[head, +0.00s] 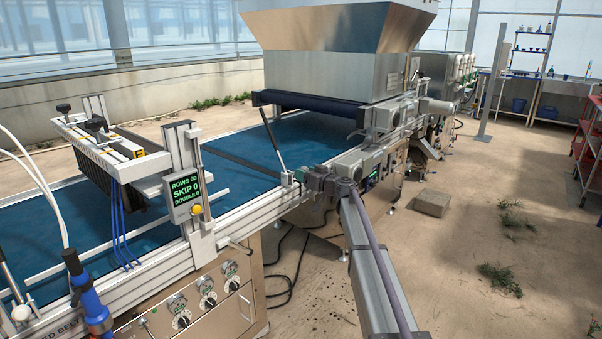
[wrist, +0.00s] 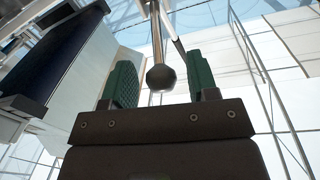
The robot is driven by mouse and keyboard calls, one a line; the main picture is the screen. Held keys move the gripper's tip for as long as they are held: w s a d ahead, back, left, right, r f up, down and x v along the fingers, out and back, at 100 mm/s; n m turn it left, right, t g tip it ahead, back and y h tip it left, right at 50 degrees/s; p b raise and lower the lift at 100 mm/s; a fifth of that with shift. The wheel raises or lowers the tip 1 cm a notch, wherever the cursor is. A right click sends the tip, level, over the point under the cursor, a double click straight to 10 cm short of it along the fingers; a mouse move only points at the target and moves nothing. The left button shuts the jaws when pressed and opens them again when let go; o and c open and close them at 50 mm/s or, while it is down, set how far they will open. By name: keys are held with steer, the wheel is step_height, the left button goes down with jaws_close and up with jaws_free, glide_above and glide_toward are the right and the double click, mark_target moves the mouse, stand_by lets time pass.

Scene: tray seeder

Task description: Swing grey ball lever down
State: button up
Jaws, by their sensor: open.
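A dark grey ball (wrist: 161,77) sits at the end of a metal rod in the wrist view. The rod runs from the ball to the top edge of that picture. My gripper (wrist: 160,80) is open, with one green finger on each side of the ball. Gaps show between the ball and both fingers. I cannot tell how deep the ball lies between them. In the head view my gripper (head: 299,176) is at the near side rail of the seeder, and I cannot make out the ball there.
A slanted lever with a dark grip (head: 272,137) stands just left of my gripper. The steel hopper (head: 325,60) rises behind, over the blue belt (head: 235,155). A counter display (head: 184,191) is on the left.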

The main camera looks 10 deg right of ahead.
steer(key=x, duration=0.2)
steer(key=shift+w+a, duration=0.15)
steer(key=shift+w, duration=0.15)
jaws_close()
